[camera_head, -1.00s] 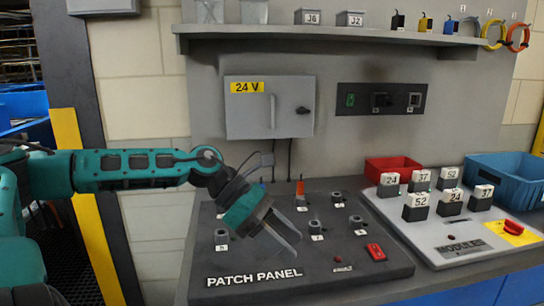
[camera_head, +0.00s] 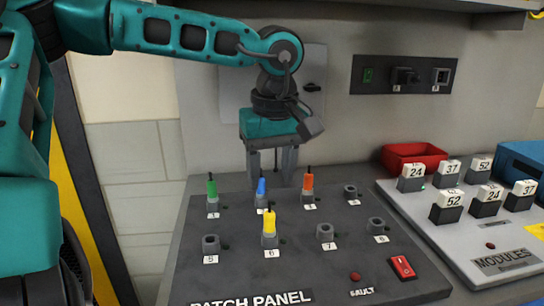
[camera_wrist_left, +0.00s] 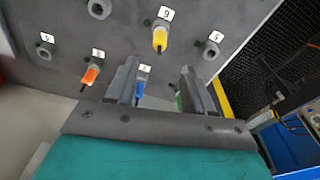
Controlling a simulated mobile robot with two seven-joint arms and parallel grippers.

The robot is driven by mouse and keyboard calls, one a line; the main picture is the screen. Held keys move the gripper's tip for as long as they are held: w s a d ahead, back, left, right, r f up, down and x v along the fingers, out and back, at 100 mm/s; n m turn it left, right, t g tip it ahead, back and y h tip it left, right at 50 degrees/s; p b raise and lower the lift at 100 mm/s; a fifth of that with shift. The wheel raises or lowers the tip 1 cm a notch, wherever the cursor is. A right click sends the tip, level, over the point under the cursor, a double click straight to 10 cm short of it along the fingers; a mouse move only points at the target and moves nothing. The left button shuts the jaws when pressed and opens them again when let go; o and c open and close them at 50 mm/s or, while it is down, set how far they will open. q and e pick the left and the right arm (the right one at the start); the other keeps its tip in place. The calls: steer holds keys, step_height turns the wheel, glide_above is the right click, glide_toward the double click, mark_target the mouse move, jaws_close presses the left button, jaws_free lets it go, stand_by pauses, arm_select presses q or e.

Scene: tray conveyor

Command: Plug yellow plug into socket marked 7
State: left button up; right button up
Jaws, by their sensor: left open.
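The yellow plug (camera_head: 269,222) stands upright in the socket marked 6 in the front row of the patch panel (camera_head: 225,275). The socket marked 7 (camera_head: 325,232) is empty, just right of it. My left gripper (camera_head: 272,178) points down, open and empty, behind the yellow plug and over the back row near the blue plug (camera_head: 261,188). In the left wrist view the yellow plug (camera_wrist_left: 160,38) is beyond the fingertips, and the blue plug (camera_wrist_left: 142,80) shows between the fingers. My right gripper is not in view.
A green plug (camera_head: 212,187) and an orange plug (camera_head: 308,183) stand in the back row beside the gripper. Empty sockets 5 (camera_head: 211,243) and 8 (camera_head: 376,227) flank the front row. A red switch (camera_head: 402,267) is at front right; the modules board (camera_head: 465,235) lies right.

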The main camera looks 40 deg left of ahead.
mark_target(269, 204)
arm_select(q)
steer(key=f, duration=0.6)
steer(key=a+f, duration=0.1)
steer(key=f, duration=0.2)
steer(key=shift+w+b, duration=0.25)
steer(key=shift+b, duration=0.15)
steer(key=shift+f, duration=0.4)
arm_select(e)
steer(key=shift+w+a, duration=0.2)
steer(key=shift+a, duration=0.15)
arm_select(q)
jaws_close()
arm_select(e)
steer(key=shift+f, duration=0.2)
arm_select(q)
steer(key=shift+w+r, duration=0.1)
steer(key=shift+r, duration=0.1)
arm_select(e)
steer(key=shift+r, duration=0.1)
arm_select(q)
steer(key=shift+r+p, duration=0.45)
steer(key=shift+r, duration=0.2)
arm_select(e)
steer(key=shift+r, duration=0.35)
arm_select(q)
steer(key=shift+r, duration=0.25)
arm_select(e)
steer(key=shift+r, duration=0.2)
